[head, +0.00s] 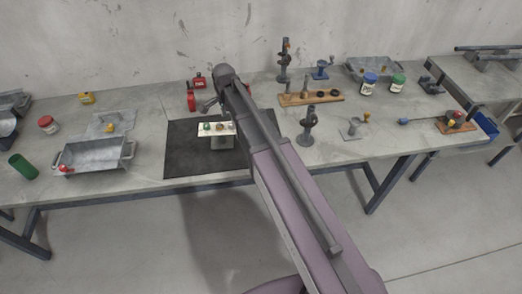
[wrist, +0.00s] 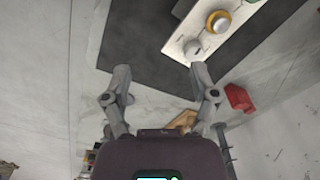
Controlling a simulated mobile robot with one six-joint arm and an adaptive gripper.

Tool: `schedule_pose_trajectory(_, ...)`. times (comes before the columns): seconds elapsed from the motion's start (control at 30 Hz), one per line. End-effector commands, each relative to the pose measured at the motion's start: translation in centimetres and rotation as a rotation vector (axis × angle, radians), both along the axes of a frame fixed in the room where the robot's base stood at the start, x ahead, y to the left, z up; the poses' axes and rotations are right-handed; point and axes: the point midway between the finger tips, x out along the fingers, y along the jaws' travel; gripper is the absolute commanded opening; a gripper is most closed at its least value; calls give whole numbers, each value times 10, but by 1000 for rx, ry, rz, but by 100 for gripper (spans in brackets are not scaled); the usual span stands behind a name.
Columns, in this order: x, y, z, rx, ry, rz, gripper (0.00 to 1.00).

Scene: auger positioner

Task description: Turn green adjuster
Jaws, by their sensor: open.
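A white plate (head: 231,128) on a grey block stands on the black mat, with a small green adjuster (head: 207,127) at its left and a brownish knob (head: 219,127) beside it. In the wrist view the plate (wrist: 178,44) shows at the upper right, with a yellow-ringed knob (wrist: 218,21) and a pale grey knob (wrist: 193,46). In the head view my arm partly hides the gripper, behind the plate.
The black mat (head: 185,153) lies on a long grey workbench. A red object (head: 191,102) stands behind the mat; a red object (wrist: 238,97) also shows in the wrist view. A metal tray (head: 92,156) is to the left. A wooden rack (head: 325,97) and dark stands (head: 307,128) are to the right.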

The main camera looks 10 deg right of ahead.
Motion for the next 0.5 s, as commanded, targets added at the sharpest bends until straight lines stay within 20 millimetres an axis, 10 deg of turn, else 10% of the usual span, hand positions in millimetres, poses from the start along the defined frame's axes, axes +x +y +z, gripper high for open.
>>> schedule_pose_trajectory(0.5,-48,-45,-29,0,0,281,76)
